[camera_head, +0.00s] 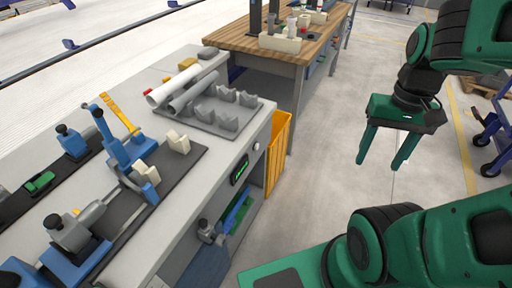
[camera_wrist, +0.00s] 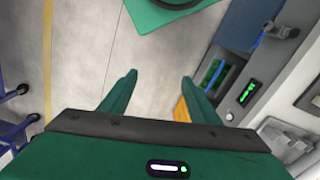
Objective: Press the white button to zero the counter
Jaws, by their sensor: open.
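The white button (camera_head: 256,146) is a small round knob on the front face of the grey workbench (camera_head: 215,180), near its right corner. A black counter display with green digits (camera_head: 240,170) is to its left and lower. In the wrist view the button (camera_wrist: 229,117) and the display (camera_wrist: 248,93) appear at the right. My green gripper (camera_head: 382,163) is open and empty, in the air over the floor, well to the right of the button. Its fingers (camera_wrist: 159,80) also show in the wrist view, apart from the button.
Two pipes (camera_head: 172,84) and a grey notched holder (camera_head: 226,112) lie on the workbench top. A yellow bin (camera_head: 279,150) stands right of the button, beside the bench. A wooden table (camera_head: 295,45) is behind. The floor between bench and gripper is clear.

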